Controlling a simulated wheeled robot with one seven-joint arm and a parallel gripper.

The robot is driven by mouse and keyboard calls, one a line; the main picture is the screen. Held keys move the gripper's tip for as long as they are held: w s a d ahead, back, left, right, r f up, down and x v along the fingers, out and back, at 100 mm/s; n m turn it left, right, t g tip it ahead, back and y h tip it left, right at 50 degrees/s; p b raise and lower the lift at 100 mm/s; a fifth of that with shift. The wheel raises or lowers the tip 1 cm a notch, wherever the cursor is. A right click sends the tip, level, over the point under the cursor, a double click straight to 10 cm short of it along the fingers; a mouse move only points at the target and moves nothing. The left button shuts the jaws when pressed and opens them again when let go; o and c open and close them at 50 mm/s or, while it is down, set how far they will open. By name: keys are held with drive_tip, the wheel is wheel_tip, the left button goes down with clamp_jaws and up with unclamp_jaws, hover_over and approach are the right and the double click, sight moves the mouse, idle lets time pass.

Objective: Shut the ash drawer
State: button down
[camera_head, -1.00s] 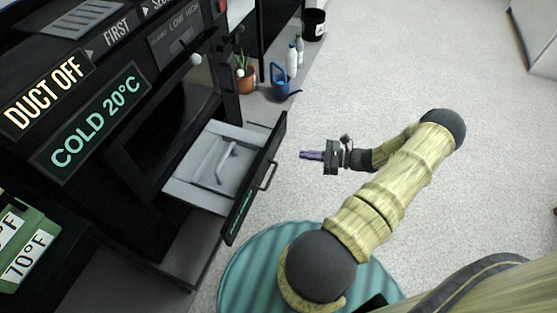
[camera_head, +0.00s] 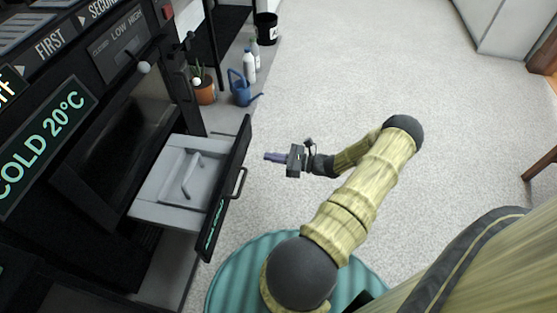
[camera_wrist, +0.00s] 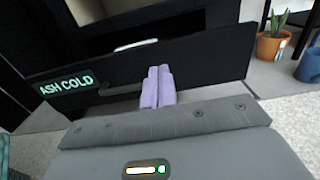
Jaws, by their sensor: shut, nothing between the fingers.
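The ash drawer (camera_head: 158,212) is pulled out of the black stove, with a grey tray inside and a black front panel (camera_head: 226,188). A bar handle (camera_head: 238,183) is on the outer face of the front. In the wrist view the drawer front (camera_wrist: 200,62) carries a lit "ASH COLD" label (camera_wrist: 67,86). My gripper (camera_head: 268,157) is shut and empty, with its purple fingers pointing at the drawer front from the right, a short gap away in the head view. In the wrist view the fingertips (camera_wrist: 158,70) overlap the front beside the handle; contact cannot be told.
A blue watering can (camera_head: 243,90), a potted plant (camera_head: 205,92), white bottles (camera_head: 249,66) and a black bin (camera_head: 266,27) stand beyond the drawer. The carpet to the right of my arm is open.

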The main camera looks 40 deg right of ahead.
sight(237, 151)
drive_tip(key=b+x, duration=0.4)
drive_tip(key=x, duration=0.4)
drive_tip(key=shift+w+a+f, duration=0.15)
drive_tip(key=shift+a+f, duration=0.05)
drive_tip(key=shift+w+a+r, duration=0.15)
drive_tip(key=shift+w+a, duration=0.1)
drive_tip(key=shift+w, duration=0.15)
drive_tip(key=shift+w, duration=0.1)
